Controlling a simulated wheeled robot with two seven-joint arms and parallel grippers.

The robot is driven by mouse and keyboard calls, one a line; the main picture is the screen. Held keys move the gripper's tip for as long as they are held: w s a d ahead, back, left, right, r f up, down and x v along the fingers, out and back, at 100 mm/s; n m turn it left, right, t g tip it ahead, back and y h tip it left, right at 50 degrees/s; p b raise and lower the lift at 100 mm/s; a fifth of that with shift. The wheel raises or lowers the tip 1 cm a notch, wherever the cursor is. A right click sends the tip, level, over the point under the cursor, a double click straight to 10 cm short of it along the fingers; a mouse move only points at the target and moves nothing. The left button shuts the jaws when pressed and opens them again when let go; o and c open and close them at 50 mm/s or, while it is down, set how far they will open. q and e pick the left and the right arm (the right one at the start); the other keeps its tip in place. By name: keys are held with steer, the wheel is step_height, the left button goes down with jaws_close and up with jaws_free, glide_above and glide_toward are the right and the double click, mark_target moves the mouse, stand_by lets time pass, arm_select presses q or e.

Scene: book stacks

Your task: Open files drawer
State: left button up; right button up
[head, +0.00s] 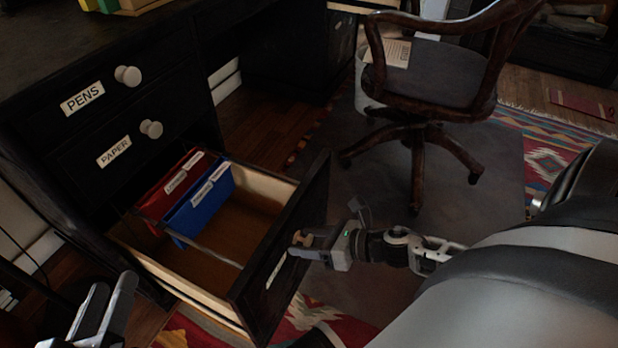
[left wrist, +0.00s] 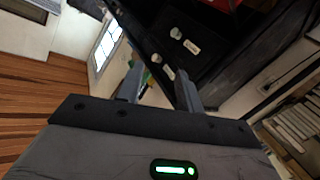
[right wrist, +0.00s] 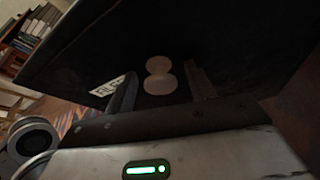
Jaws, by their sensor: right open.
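The files drawer (head: 265,262) is the lowest drawer of the black desk and stands pulled far out. Red folders (head: 182,184) and blue folders (head: 205,203) hang inside at its back. My right gripper (head: 303,246) is at the outer face of the drawer front. In the right wrist view its open fingers stand on either side of the round pale knob (right wrist: 160,78), with a white label (right wrist: 107,85) to the left. I cannot tell whether they touch the knob. My left gripper (head: 114,282) is open and empty at the lower left, beside the desk.
The pens drawer (head: 105,90) and paper drawer (head: 130,140) above are shut, each with a pale knob. A wooden swivel chair (head: 430,75) stands beyond the open drawer. A patterned rug (head: 550,165) covers part of the floor.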

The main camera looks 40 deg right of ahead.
arm_select(q)
steer(key=shift+f, duration=0.1)
steer(key=p, duration=0.2)
steer(key=a+f+m+g+y+p, duration=0.1)
steer(key=p, duration=0.1)
steer(key=shift+s+a+f, duration=0.1)
steer(key=shift+s+f, duration=0.2)
arm_select(e)
steer(key=v, duration=1.6)
arm_select(q)
steer(key=shift+r, duration=0.15)
arm_select(e)
steer(key=shift+a+r, duration=0.1)
